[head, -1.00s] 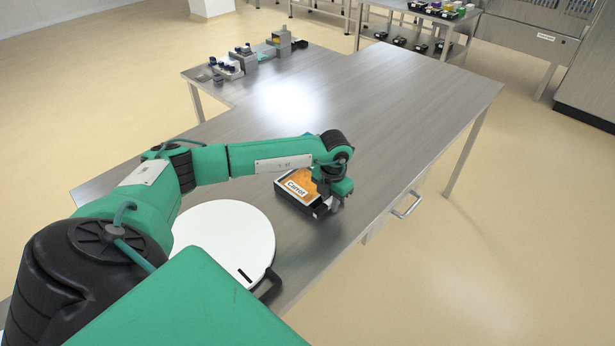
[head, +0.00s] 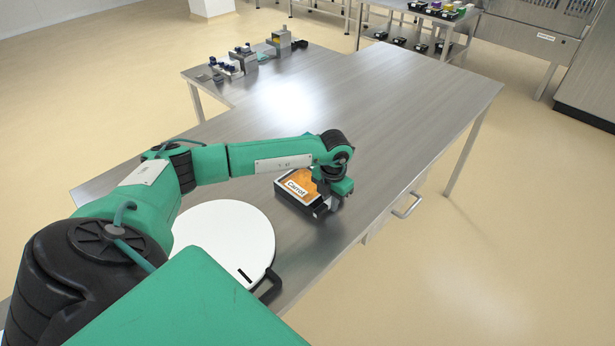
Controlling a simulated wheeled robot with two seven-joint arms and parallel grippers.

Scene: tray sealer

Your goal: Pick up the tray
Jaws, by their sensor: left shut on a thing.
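The tray (head: 294,188) is a small black tray with an orange top and a white label reading "Carrot". It is at the table's right edge, in the middle of the head view. My left gripper (head: 322,208) is at the tray's right end, shut on its edge. The left wrist hides part of the tray's far right corner. Whether the tray touches the table or is slightly raised I cannot tell. My right gripper is not in view.
A round white board (head: 225,238) with a black handle lies in front of the tray. Small devices (head: 236,62) stand at the table's far left. The steel table (head: 350,95) is clear beyond my arm. A shelf with several black trays (head: 440,12) stands at the back.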

